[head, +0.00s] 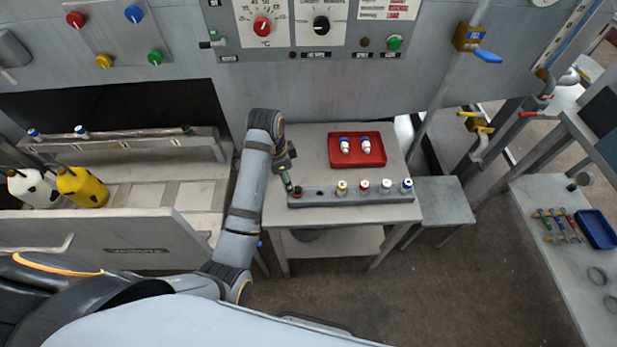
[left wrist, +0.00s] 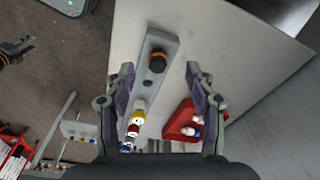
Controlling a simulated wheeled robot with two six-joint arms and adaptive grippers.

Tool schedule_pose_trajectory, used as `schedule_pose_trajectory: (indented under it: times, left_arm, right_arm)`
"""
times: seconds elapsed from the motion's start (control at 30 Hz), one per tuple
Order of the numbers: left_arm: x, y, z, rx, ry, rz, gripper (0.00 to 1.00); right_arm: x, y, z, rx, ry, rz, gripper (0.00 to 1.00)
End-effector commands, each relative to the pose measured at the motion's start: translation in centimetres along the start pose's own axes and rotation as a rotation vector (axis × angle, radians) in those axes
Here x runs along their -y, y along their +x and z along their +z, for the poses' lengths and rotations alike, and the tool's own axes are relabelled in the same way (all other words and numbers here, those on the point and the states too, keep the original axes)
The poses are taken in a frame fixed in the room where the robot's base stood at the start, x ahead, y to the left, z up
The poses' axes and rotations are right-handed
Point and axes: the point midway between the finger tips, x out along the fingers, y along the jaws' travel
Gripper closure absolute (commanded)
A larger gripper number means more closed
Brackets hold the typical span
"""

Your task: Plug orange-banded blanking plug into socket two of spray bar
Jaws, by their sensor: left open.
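The grey spray bar (head: 325,201) lies along the front of the small table; it also shows in the left wrist view (left wrist: 155,74). The orange-banded blanking plug (left wrist: 158,60), dark with an orange ring, stands at its left end and looks small in the head view (head: 297,190). Beside it is a dark open socket (left wrist: 150,85). A dark jointed shape (left wrist: 15,50) may be my right gripper.
A red tray (head: 357,150) with two white-and-blue plugs lies behind the bar. A lower grey stand (head: 440,200) is right of the table. The machine panel rises behind. White and yellow bottles (head: 82,187) stand at left.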

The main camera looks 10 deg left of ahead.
Motion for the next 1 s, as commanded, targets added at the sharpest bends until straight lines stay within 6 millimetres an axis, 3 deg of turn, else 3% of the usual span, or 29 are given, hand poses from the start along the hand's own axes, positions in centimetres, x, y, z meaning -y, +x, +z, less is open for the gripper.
schedule_pose_trajectory:
  times: [0.1,0.27,0.47,0.83,1.0]
  left_arm:
    - [0.5,-1.8,-2.0,-0.005,0.108,0.029,0.45]
    - [0.5,-2.3,-2.6,-0.003,0.154,0.043,0.45]
    - [0.3,1.1,-2.5,-0.002,0.152,0.044,0.45]
    - [0.3,3.5,-2.5,-0.002,0.150,0.043,0.45]
    - [0.1,6.4,-2.4,-0.001,0.150,0.045,0.45]
  right_arm:
    - [-0.1,0.0,-0.3,-0.004,0.000,0.001,0.60]
    - [-0.3,0.1,-0.4,-0.007,-0.001,0.004,0.60]
    - [-0.5,2.0,-0.2,-0.008,-0.003,0.008,0.60]
    - [-0.5,0.9,-0.9,-0.016,-0.002,0.007,0.60]
    - [-0.3,0.1,-0.9,-0.015,-0.001,0.003,0.60]
